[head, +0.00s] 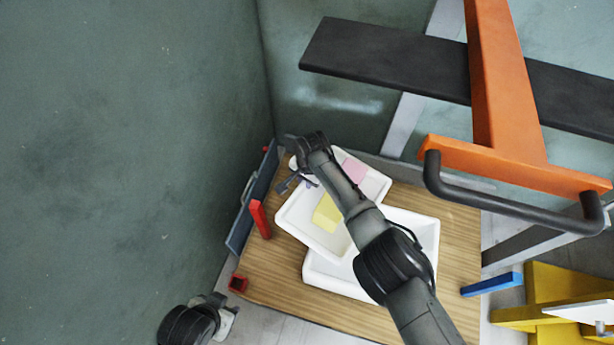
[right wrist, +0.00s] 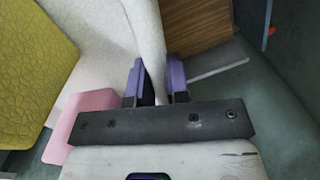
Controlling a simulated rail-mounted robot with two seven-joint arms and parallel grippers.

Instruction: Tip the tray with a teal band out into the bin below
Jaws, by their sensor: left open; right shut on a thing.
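A white tray (head: 290,222) holds a yellow foam piece (head: 326,212) and a pink foam piece (head: 354,170). No teal band shows on its visible sides. My right gripper (head: 298,182) is shut on the tray's rim at the left. In the right wrist view, the purple fingers of this gripper (right wrist: 156,70) clasp the white wall, with pink and yellow foam beside it. A white bin (head: 424,226) lies below and to the right, partly covered by the tray and my right arm. My left gripper (head: 217,309) is open at the lower left, away from the tray, its fingers hardly distinguishable.
The wooden table (head: 458,270) carries the bin. A red upright bar (head: 260,219) and a red block (head: 238,284) stand at its left edge, by the wall. An orange press arm (head: 505,90) with a black handle (head: 500,210) overhangs the right. A blue bar (head: 491,285) lies at the right.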

